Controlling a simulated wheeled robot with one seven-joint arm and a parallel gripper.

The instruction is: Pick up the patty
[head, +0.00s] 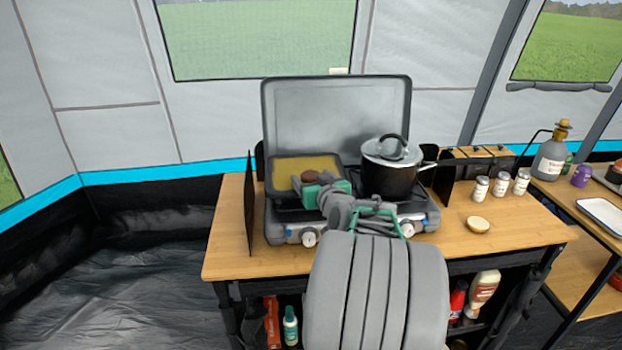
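The patty (309,176) is a small brown round shape over the yellowish griddle pan (285,165) on the left of the camp stove. My gripper (316,184), green and grey, is right at the patty, on its near side in the picture. The gripper body hides the near part of the patty and the near right part of the pan. The fingertips are too small and covered to show whether they are open or shut, or whether they touch the patty.
A lidded pot (386,182) stands on the stove (287,232) just right of my gripper. The raised stove lid (335,115) is behind. A bun half (478,224) and several jars (501,184) are on the wooden table (232,262). The table's front left corner is clear.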

